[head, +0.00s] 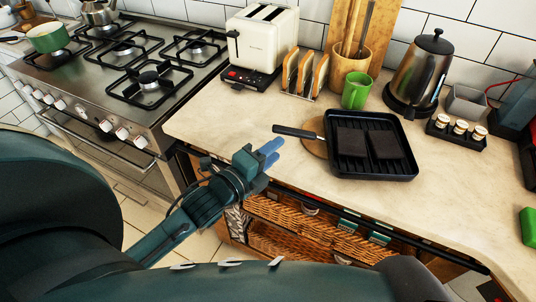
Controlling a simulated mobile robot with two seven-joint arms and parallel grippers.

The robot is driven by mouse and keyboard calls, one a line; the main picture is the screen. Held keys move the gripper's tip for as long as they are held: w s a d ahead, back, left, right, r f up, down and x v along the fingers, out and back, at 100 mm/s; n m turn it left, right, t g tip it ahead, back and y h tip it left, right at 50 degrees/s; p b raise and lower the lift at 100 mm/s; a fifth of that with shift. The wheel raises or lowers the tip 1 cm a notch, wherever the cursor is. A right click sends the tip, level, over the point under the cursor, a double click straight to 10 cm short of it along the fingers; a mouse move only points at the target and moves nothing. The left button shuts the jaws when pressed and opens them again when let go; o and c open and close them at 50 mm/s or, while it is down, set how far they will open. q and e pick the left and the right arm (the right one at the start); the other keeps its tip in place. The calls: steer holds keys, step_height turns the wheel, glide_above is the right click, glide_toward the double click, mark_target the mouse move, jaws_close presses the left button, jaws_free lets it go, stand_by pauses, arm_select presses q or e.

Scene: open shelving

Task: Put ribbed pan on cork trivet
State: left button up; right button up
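The ribbed pan (375,121) is black and square and sits on the pale counter, right of centre in the head view. Its handle points left, and two dark flat slabs (387,145) lie inside it. A round brown cork trivet (314,149) shows at the pan's left side, below the handle. The pan hides the rest of the trivet, so how far they overlap cannot be told. My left gripper (271,153) is at the counter's front edge, left of the trivet and apart from the pan. Its blue fingers lie close together with nothing visible between them. My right gripper is not in view.
A green mug (357,90), a wooden utensil pot (349,72), a toast rack (305,75) and a kettle (418,73) stand behind the pan. A spice jar tray (457,134) is at right. The counter left of the trivet is clear. A gas stove (128,65) adjoins it.

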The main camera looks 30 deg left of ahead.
arm_select(q)
steer(key=s+d+f+n+g, duration=0.2)
steer(key=s+f+n, duration=0.4)
steer(key=n, duration=0.3)
steer(key=s+d+f+n+g, duration=0.3)
steer(key=s+f+n, duration=0.4)
steer(key=n, duration=0.3)
steer(key=shift+d+f, duration=0.4)
steer(key=shift+f, duration=0.25)
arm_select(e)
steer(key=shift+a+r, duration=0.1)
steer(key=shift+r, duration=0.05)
arm_select(q)
steer(key=shift+s+a+r+g+y+p, duration=0.15)
steer(key=shift+a+g+y+p, duration=0.15)
steer(key=shift+p, duration=0.55)
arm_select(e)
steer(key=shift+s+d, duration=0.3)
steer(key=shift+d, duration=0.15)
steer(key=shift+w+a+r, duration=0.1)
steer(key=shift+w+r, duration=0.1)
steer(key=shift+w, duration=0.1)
